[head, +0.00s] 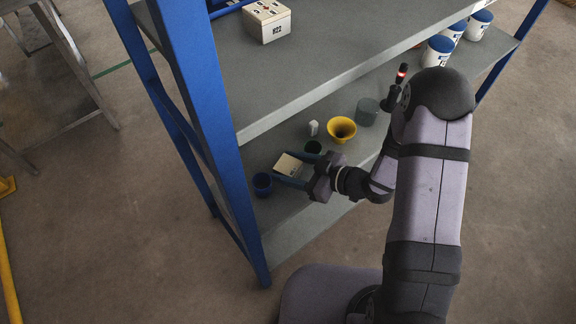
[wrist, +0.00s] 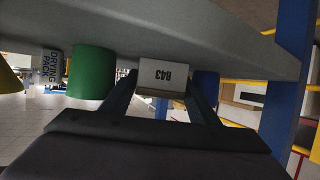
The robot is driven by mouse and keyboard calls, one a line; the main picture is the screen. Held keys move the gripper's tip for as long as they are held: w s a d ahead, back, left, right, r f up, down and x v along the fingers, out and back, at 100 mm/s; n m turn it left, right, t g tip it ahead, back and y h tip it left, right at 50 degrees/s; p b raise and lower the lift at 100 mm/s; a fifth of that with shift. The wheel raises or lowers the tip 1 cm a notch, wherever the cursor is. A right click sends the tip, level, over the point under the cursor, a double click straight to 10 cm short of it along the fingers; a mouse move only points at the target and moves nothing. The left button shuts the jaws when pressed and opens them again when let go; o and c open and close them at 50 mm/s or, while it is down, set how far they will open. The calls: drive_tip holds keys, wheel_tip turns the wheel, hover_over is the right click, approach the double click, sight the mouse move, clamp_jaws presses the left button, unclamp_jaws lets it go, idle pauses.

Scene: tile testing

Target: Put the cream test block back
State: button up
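A cream test block (head: 288,165) is at the lower shelf, between the fingertips of my gripper (head: 297,171). In the wrist view the block (wrist: 162,78) shows a dark label on its face, and a finger lies against each side, so my gripper (wrist: 163,88) looks shut on it. I cannot tell whether the block touches the shelf. Another cream block (head: 267,21), with a number on its side and small marks on top, stands on the upper shelf.
On the lower shelf (head: 262,153), a blue cup (head: 262,184) is left of the block; a dark green cup (head: 313,147), white packet (head: 313,128), yellow funnel (head: 341,129) and grey-green container (head: 367,112) are to the right. The upper shelf overhangs. A blue post (head: 212,130) stands left.

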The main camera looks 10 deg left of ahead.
drive_tip(key=shift+r, duration=0.2)
drive_tip(key=p+v, duration=0.1)
drive_tip(key=v, duration=1.1)
drive_tip(key=shift+s+f, duration=0.1)
drive_tip(key=shift+f, duration=0.05)
